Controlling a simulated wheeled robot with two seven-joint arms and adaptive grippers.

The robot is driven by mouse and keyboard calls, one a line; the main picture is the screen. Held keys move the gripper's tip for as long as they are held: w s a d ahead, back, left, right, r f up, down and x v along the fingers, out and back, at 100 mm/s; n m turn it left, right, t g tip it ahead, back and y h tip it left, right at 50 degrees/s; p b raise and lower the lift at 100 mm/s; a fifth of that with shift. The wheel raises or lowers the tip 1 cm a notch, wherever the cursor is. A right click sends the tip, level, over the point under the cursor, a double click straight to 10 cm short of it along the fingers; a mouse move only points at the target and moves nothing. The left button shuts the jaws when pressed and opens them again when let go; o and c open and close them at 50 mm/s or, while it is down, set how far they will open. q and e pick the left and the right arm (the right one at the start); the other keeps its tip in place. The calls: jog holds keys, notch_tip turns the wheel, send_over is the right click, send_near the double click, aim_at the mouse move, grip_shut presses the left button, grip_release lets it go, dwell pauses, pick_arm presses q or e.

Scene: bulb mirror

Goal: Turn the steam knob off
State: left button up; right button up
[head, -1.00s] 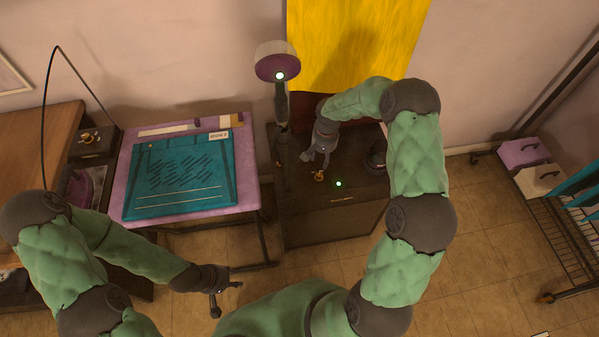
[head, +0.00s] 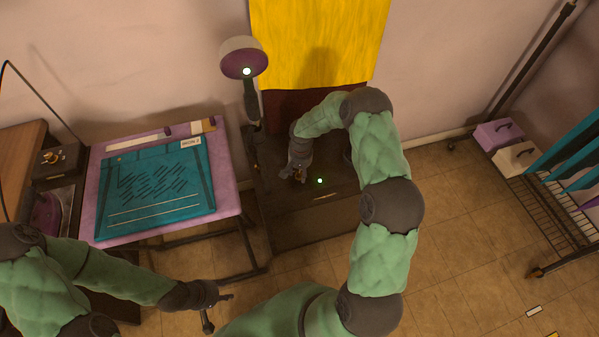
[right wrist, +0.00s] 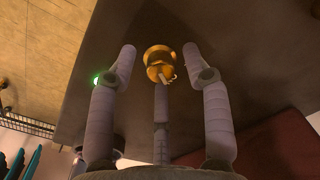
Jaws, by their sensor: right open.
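A brass-coloured knob (head: 300,175) sits on the top of a dark cabinet, beside a lit green lamp (head: 320,181). My right gripper (head: 292,176) is right at this knob and partly hides it in the head view. In the right wrist view the knob (right wrist: 159,58) lies between the spread fingertips, with a small pale pointer on it. The fingers are open and not closed on it; contact cannot be told. The green lamp (right wrist: 97,79) shows beside the left finger. My left gripper (head: 217,306) is open and empty over the floor.
A pink table (head: 230,192) with a teal sheet stands left of the cabinet (head: 285,235). Another brass knob (head: 50,157) is on a small box at far left. A round-headed lamp stand (head: 243,57) rises behind. A wire rack (head: 548,225) is at right.

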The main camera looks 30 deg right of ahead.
jog(key=shift+c, duration=0.2)
grip_shut()
jog(key=shift+n, duration=0.3)
jog(key=n+p, duration=0.1)
jog(key=n, duration=0.4)
jog(key=n+p, duration=0.1)
jog(key=n, duration=0.5)
jog(key=shift+n, duration=0.3)
dwell(0.4)
